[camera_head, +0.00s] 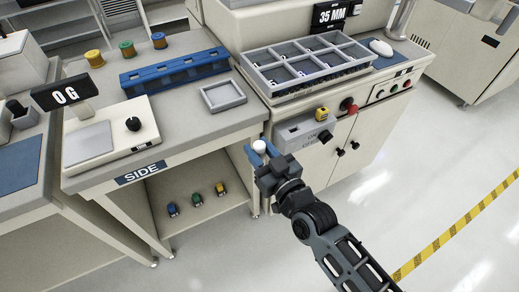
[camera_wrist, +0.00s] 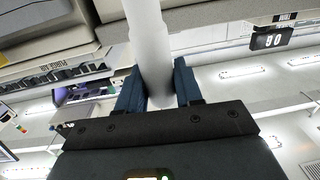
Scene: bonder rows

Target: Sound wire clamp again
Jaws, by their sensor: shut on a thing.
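My gripper (camera_head: 261,150) is in front of the gap between the side table and the cream machine. Its blue fingers are shut on a white round-ended piece (camera_head: 260,146). In the wrist view, the gripper (camera_wrist: 158,78) holds this piece as a long pale cylinder (camera_wrist: 148,38) between both fingers. To its right, the machine's front carries a grey box (camera_head: 303,131) with partly hidden lettering and a dark knob. A small yellow item (camera_head: 321,113) sits on or by that box. I cannot tell which part is the wire clamp.
The side table (camera_head: 185,125) bears a blue rack (camera_head: 175,69), a small empty grey tray (camera_head: 223,96), several spools and a scale reading 0 G (camera_head: 66,93). A compartment tray (camera_head: 308,64) lies on the machine near a 35 MM sign (camera_head: 329,14). Open floor (camera_head: 430,165) is at right.

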